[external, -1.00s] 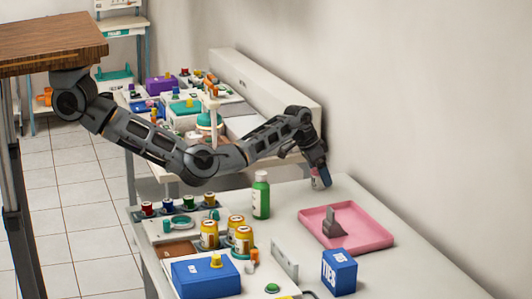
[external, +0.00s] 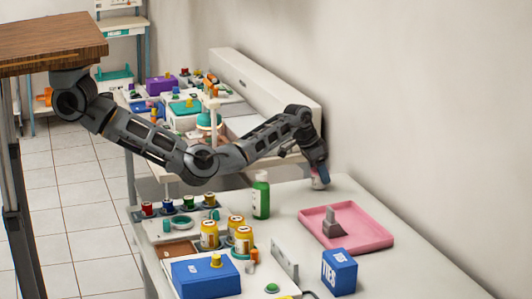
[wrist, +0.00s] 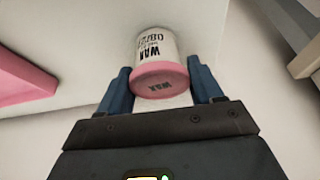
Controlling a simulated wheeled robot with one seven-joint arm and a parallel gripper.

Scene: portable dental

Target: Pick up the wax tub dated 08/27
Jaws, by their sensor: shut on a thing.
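The wax tub (wrist: 157,62) is a white cylinder with a pink lid marked WAX. My gripper (wrist: 160,80) is shut on the tub, with one blue finger on each side near the lid. In the external view my gripper (external: 318,172) points down at the far end of the table, and the tub (external: 320,184) shows small below it. I cannot tell whether the tub touches the table.
A pink tray (external: 370,232) holding a grey block (external: 333,222) lies in front of the gripper. A green bottle (external: 261,196) stands to the left. A blue box (external: 339,271) and several yellow jars stand nearer. A pale wall rises close behind on the right.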

